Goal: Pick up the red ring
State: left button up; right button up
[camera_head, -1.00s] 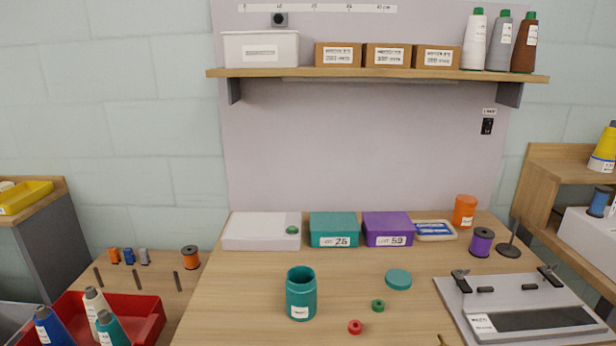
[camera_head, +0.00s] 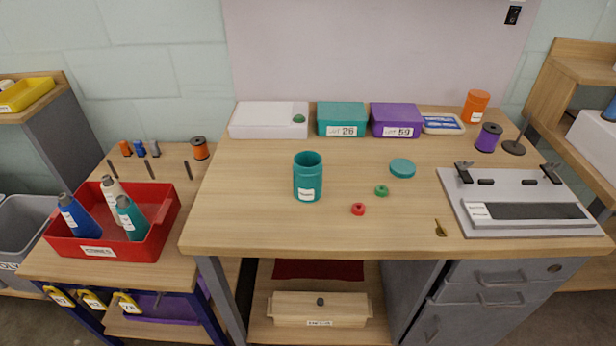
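The red ring (camera_head: 358,209) lies flat on the wooden table, near its front edge and right of the open teal jar (camera_head: 308,180). A green ring (camera_head: 381,190) lies a little behind it to the right. Neither of my grippers shows in the head view.
The table top (camera_head: 250,222) is clear around the red ring. A round teal lid (camera_head: 402,168) lies behind the green ring. A small brass piece (camera_head: 440,228) and a grey fixture board (camera_head: 520,232) are to the right.

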aim_at(359, 209)
jog(key=z, duration=1.85)
jog(key=k, duration=0.9)
jog(key=u, duration=0.2)
jog(key=i, duration=0.5)
